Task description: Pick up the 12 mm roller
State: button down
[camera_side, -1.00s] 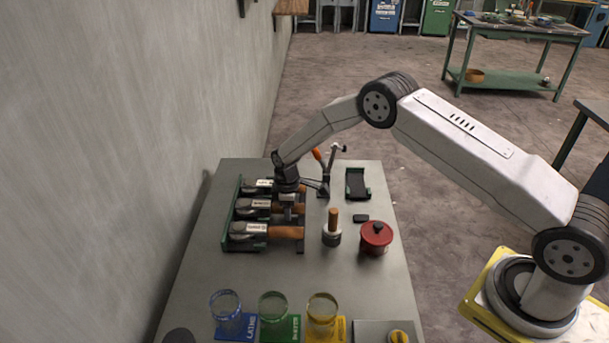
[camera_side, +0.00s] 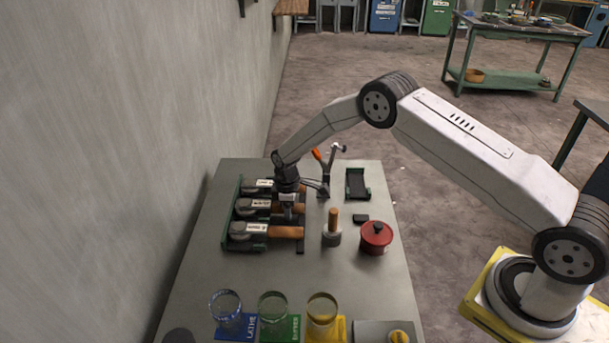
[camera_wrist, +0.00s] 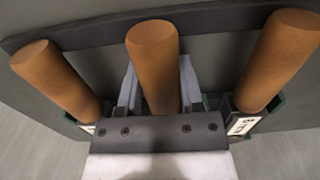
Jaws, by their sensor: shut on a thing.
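Three rollers with brown wooden handles lie side by side in a green rack (camera_side: 226,238) on the grey table. The middle roller (camera_side: 254,204) has my gripper (camera_side: 289,214) at its handle. In the wrist view its handle (camera_wrist: 152,60) passes between my two fingers, which are shut on it. The far roller (camera_side: 262,185) and the near roller (camera_side: 268,231) lie on either side. Their handles also flank my gripper in the wrist view. The size labels are too small or too covered to read, so I cannot tell which is 12 mm.
To the right stand an upright wooden-handled tool (camera_side: 333,228), a red lidded pot (camera_side: 376,237), a small dark block (camera_side: 361,218) and a black tray (camera_side: 357,184). Several glass jars (camera_side: 273,308) stand along the front.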

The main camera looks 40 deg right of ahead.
jog(key=shift+w+r, duration=0.1)
jog(key=shift+r, duration=0.05)
jog(key=shift+r, duration=4.45)
